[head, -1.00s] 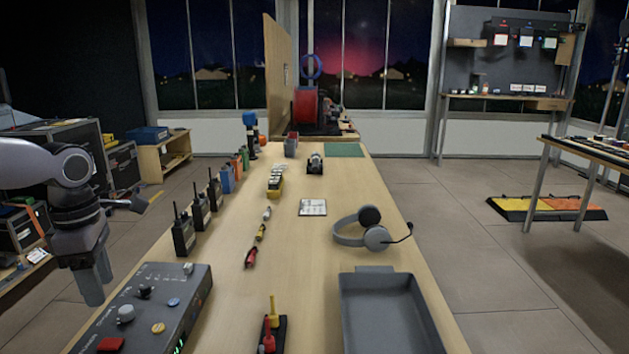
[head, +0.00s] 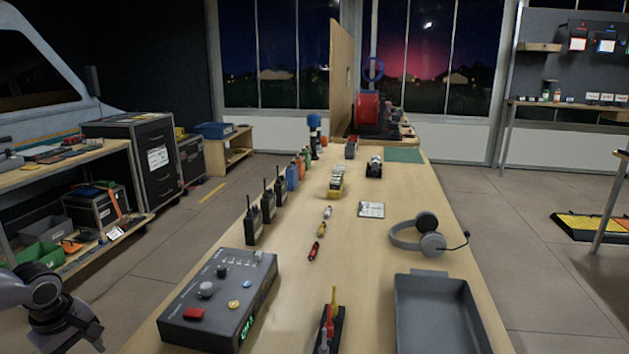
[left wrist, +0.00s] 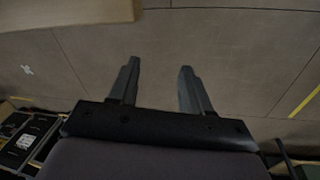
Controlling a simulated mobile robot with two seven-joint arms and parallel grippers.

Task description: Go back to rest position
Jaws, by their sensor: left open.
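My left arm (head: 45,305) shows at the lower left corner of the head view, off the left side of the long wooden table (head: 375,300). Its gripper fingers are not visible there. In the left wrist view my left gripper (left wrist: 157,88) is open and empty, with its two dark fingers apart above the bare floor. Nothing is between the fingers. My right gripper is not in view.
A grey control box (head: 218,300) sits at the table's near left edge. Handheld radios (head: 268,208), a headset (head: 425,235) and a grey tray (head: 437,310) also stand on it. A shelf (head: 70,160) and black cases (head: 150,150) stand at left. Floor between is clear.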

